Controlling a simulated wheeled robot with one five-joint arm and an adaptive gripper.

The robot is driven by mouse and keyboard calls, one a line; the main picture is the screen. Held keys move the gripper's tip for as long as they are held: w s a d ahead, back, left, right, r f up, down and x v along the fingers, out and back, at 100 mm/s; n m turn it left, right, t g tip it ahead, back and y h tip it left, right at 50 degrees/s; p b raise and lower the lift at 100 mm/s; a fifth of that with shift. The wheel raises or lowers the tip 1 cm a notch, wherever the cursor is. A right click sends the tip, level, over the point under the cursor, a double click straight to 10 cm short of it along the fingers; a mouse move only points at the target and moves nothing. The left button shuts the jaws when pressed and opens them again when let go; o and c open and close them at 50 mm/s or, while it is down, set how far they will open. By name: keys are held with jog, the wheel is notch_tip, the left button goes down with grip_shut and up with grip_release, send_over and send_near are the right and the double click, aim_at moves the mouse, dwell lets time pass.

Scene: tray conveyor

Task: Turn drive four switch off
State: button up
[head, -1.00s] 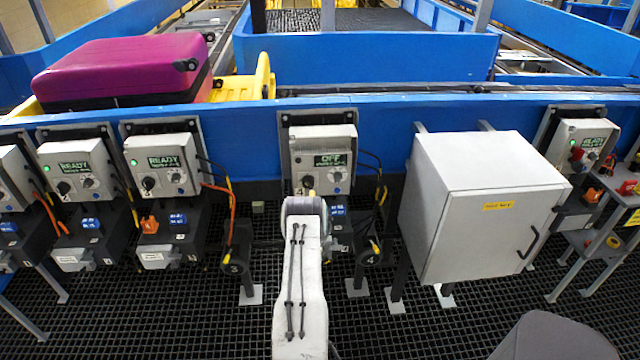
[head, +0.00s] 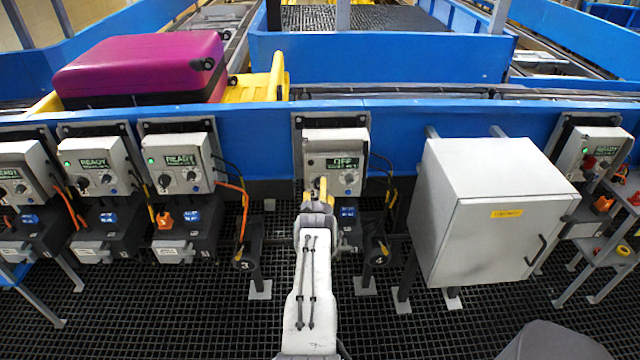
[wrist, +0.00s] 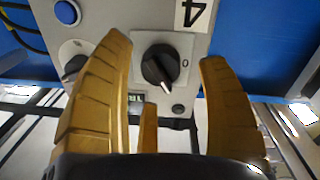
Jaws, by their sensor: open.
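In the wrist view the black rotary switch (wrist: 160,68) sits on a white plate beside an upside-down "4" label (wrist: 194,13). Its white pointer mark points down and slightly right in that picture, and a "0" is printed at the right of the plate. My gripper (wrist: 166,50) is open, with a yellow finger on each side of the switch; I cannot tell if either touches. In the head view my gripper (head: 322,188) hides the box's lower left.
Other drive boxes (head: 180,160) at left show READY with green lights. A grey cabinet (head: 480,230) stands close on the right. A magenta suitcase (head: 140,68) lies on a yellow tray (head: 268,85) behind the blue wall. In the wrist view a blue button (wrist: 66,12) is nearby.

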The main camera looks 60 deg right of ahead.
jog(key=shift+x, duration=1.05)
jog(key=shift+w+d+b, duration=0.25)
jog(key=shift+d+b, duration=0.15)
jog(key=shift+d, duration=0.05)
jog(key=c, duration=1.2)
